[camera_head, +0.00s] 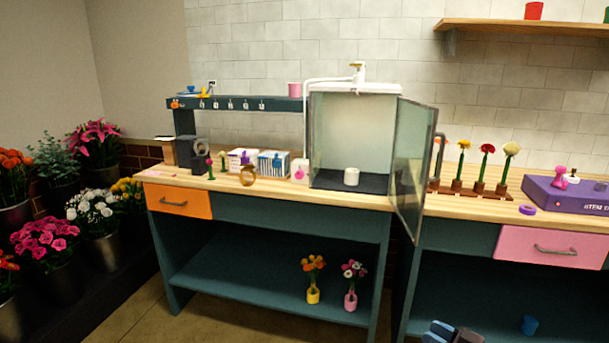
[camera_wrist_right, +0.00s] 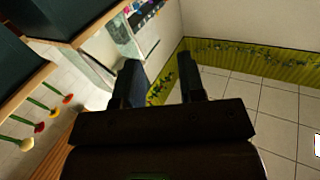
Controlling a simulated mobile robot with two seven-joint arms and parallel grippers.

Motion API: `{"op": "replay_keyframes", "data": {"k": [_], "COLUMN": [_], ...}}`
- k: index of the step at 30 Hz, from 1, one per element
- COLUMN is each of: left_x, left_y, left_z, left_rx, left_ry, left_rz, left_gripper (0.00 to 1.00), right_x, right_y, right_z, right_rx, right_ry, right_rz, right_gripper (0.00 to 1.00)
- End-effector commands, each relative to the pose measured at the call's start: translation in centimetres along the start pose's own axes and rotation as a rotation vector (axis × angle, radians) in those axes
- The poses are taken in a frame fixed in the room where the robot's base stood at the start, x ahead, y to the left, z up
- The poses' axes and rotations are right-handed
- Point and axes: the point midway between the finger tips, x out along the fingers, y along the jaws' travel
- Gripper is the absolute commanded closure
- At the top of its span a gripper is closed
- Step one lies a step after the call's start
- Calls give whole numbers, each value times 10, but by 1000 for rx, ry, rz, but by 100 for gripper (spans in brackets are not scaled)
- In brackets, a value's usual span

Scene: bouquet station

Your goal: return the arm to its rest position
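My right gripper (camera_head: 453,333) shows at the bottom edge of the head view, low in front of the right-hand bench and mostly cut off. In the right wrist view my right gripper (camera_wrist_right: 159,68) has its two dark fingers apart with nothing between them. It touches no object that I can see. My left gripper and left arm are not in view.
Flowers stand in a wooden rack (camera_head: 470,190). A pink drawer (camera_head: 550,246) is below. Floor before the left bench (camera_head: 275,198) is clear.

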Motion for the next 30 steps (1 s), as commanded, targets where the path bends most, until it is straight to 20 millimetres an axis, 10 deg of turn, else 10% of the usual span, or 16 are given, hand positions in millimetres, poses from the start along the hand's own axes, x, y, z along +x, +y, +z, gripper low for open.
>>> {"op": "replay_keyframes", "data": {"k": [12,30], "left_x": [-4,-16], "left_y": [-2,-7], "left_z": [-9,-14], "left_rx": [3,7], "left_ry": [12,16], "left_rz": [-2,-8], "left_gripper": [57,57], "right_x": [-42,-187], "right_y": [-139,-252], "right_z": [77,86], "right_rx": [47,76], "right_ry": [-92,-481], "right_rz": [270,692], "right_gripper": [64,64]}}
